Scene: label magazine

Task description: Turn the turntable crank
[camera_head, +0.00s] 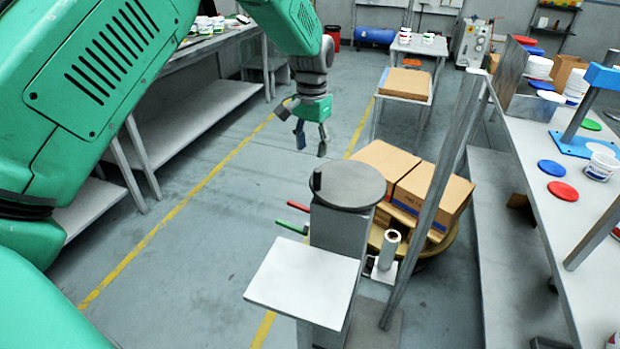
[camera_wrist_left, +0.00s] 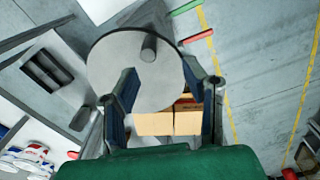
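The crank is a round grey disc (camera_head: 352,187) with a dark upright knob (camera_head: 317,181) near its rim, on top of a grey post (camera_head: 341,238). A yellowish round turntable (camera_head: 445,247) behind it carries cardboard boxes (camera_head: 433,196). My left gripper (camera_head: 311,145) is open and empty, beyond and above the disc, apart from the knob. In the left wrist view the disc (camera_wrist_left: 112,60) and knob (camera_wrist_left: 148,47) lie ahead of the spread fingers (camera_wrist_left: 170,78), with the knob beyond the fingertips. My right gripper is not in view.
A white plate (camera_head: 303,281) juts from the post's near side. Red (camera_head: 298,206) and green (camera_head: 291,226) handles stick out left of it. A slanted grey pole (camera_head: 436,190) stands to the right. A worktable (camera_head: 560,240) is at the right. Floor at left is clear.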

